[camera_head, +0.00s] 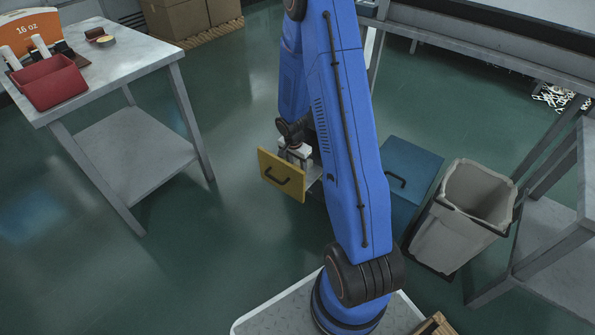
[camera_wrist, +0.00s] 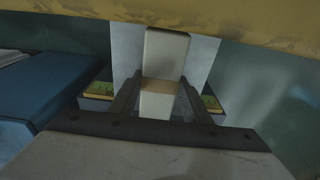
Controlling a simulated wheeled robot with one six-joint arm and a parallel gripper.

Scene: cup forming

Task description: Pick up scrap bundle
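A pale, upright block with a tan band across its middle, which I take for the scrap bundle (camera_wrist: 165,50), stands between the two dark fingers of my gripper (camera_wrist: 160,88) in the wrist view. The fingers lie close along its left and right sides. I cannot tell whether both press on it. In the head view my gripper (camera_head: 293,135) points down at an open drawer-like box with a yellow front (camera_head: 281,176) and black handle. A pale shape shows below the gripper behind that front. My blue arm hides part of this area.
A blue box (camera_head: 407,178) with a black handle and a grey lined bin (camera_head: 462,215) stand to the right. A table (camera_head: 115,65) with a red tray (camera_head: 48,84) is at the left. Metal benches edge the right side. Floor between table and yellow front is clear.

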